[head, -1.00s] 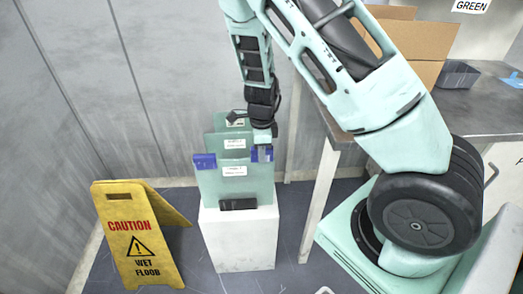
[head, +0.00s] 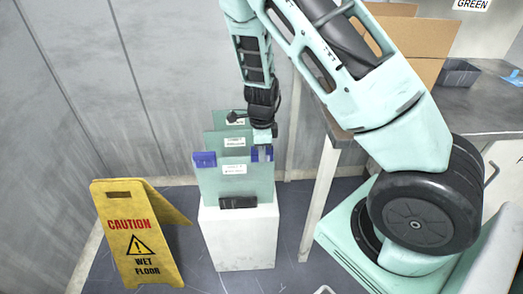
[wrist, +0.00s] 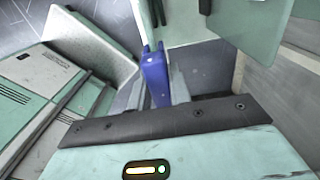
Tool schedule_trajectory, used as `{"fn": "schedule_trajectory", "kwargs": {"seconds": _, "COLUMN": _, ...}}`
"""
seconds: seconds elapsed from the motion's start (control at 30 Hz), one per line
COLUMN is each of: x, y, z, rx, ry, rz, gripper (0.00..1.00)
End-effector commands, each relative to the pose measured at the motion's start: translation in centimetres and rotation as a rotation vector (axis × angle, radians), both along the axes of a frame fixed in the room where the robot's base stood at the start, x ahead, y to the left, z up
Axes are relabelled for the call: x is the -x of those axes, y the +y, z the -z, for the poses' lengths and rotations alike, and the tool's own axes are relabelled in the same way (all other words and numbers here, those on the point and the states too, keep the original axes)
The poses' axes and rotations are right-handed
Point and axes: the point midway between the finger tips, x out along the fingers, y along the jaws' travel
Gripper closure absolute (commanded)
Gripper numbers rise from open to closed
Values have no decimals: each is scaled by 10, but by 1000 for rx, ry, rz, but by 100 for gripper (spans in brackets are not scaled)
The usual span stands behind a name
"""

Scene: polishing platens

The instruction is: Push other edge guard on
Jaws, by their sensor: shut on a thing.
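Several green glass-like plates stand upright, one behind another, on a white block; the front plate (head: 236,185) carries a white label. One blue edge guard (head: 204,159) sits on its top left corner. The other blue edge guard (head: 262,153) is at its top right corner, and it also shows in the wrist view (wrist: 155,78). My gripper (head: 264,139) points down at that corner and is shut on this guard. The gripper partly hides the guard, and I cannot tell how fully it sits on the plate.
A yellow caution sign (head: 137,235) stands on the floor left of the white block (head: 240,240). A workbench (head: 470,110) with a cardboard box (head: 412,60) and a dark bin (head: 458,73) is at the right. A grey wall is close behind.

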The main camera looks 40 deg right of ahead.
Motion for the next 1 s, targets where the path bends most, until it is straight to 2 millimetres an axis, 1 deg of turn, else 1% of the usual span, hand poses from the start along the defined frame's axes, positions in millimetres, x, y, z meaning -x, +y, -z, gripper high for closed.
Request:
{"fn": "schedule_trajectory", "kwargs": {"seconds": 0.33, "x": 0, "y": 0, "z": 7, "rx": 0, "ry": 0, "rz": 0, "gripper": 100}}
{"fn": "schedule_trajectory", "kwargs": {"seconds": 1.0, "x": 0, "y": 0, "z": 9, "rx": 0, "ry": 0, "rz": 0, "gripper": 100}}
